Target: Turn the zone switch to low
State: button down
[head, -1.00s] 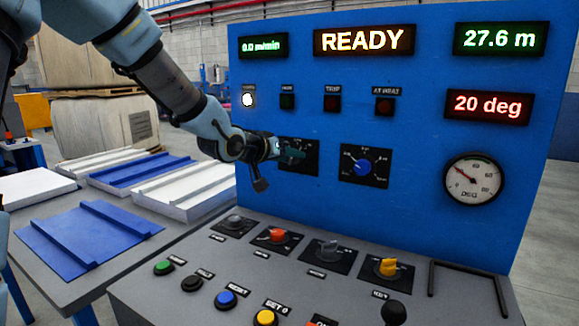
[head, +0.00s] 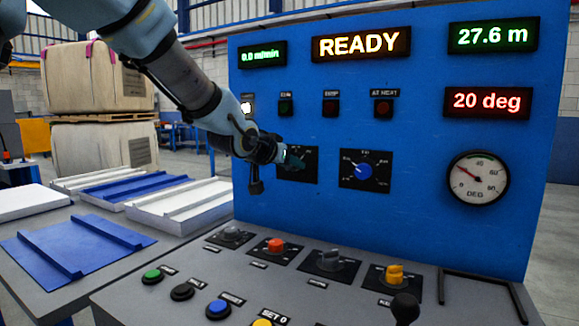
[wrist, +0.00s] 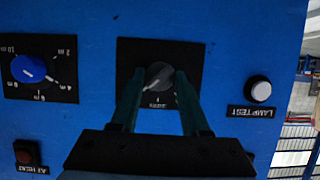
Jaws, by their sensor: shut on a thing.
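A grey rotary knob (wrist: 159,76) on a square black plate (wrist: 128,55) is in the middle of the wrist view, which sees the panel upside down. Its pale pointer mark slants to the lower left in that view. The small lettering on the plate is too blurred to read, so I cannot confirm it is the zone switch. My gripper (wrist: 158,82) has one finger on each side of the knob and is shut on it. In the head view my gripper (head: 296,157) reaches the left black plate (head: 311,175) on the upright blue panel and hides the knob.
A blue-knobbed dial (head: 364,171) sits just right of the held knob. A round gauge (head: 478,178) is further right. Indicator lamps (head: 331,107) are above. The sloped console below has buttons, knobs and a black-balled lever (head: 405,307). Panels lie on a table at left.

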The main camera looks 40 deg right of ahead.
jog(key=shift+c, duration=1.9)
grip_release()
jog(key=p+v, duration=0.4)
jog(key=v, duration=0.6)
jog(key=shift+s+a, duration=0.2)
jog(key=shift+a, duration=0.15)
jog(key=shift+w, duration=0.1)
